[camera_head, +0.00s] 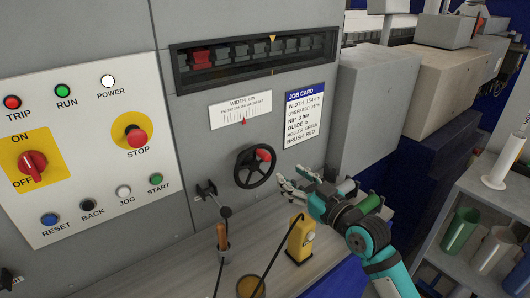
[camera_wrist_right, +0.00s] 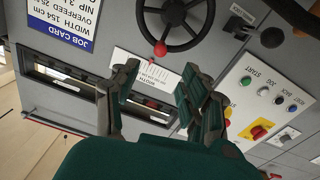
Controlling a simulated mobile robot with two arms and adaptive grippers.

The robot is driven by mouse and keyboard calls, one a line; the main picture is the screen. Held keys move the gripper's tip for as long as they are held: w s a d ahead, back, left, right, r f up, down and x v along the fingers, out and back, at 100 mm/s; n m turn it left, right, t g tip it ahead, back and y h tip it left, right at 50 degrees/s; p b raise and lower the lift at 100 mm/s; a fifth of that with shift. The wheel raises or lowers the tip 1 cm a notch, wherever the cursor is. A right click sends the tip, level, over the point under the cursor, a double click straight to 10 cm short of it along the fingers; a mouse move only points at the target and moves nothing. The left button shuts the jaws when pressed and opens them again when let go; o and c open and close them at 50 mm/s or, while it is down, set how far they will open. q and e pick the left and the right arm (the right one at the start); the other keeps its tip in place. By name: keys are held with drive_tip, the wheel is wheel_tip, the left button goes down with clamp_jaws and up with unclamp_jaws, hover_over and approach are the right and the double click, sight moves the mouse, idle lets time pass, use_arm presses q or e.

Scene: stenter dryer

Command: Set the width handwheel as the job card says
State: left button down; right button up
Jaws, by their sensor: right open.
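The width handwheel (camera_head: 254,169) is black with a red knob (camera_head: 264,155) at its upper right; the wheel also shows in the right wrist view (camera_wrist_right: 176,15). The job card (camera_head: 303,116) reads "WIDTH 154 cm" and also shows in the wrist view (camera_wrist_right: 66,20). The width scale (camera_head: 241,109) has a red pointer (camera_head: 243,121) near its middle; its numbers are too small to read. My right gripper (camera_head: 289,178) is open and empty, just right of the wheel, apart from it. Its fingers also show in the wrist view (camera_wrist_right: 160,76). My left gripper is out of view.
A ledge below the panel holds a yellow device (camera_head: 300,240) and a wooden-handled tool (camera_head: 221,238). A black lever (camera_head: 209,191) sticks out left of the wheel. A button panel (camera_head: 85,150) is at left. A shelf at right holds several cups.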

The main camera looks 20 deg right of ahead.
sight(269, 160)
drive_tip(key=p+x, duration=0.1)
drive_tip(key=x, duration=0.3)
drive_tip(key=shift+w+a+r, duration=0.1)
drive_tip(key=shift+w+a, duration=0.05)
drive_tip(key=shift+w, duration=0.15)
drive_tip(key=p+x, duration=0.1)
drive_tip(key=x, duration=0.5)
drive_tip(key=shift+w+a, duration=0.1)
drive_tip(key=shift+w, duration=0.3)
drive_tip(key=shift+w+a, duration=0.1)
drive_tip(key=shift+w, duration=0.2)
drive_tip(key=shift+c, duration=0.3)
clamp_jaws()
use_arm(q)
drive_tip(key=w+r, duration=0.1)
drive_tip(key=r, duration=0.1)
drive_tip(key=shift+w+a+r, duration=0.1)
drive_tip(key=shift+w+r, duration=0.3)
use_arm(e)
drive_tip(key=shift+f, duration=0.25)
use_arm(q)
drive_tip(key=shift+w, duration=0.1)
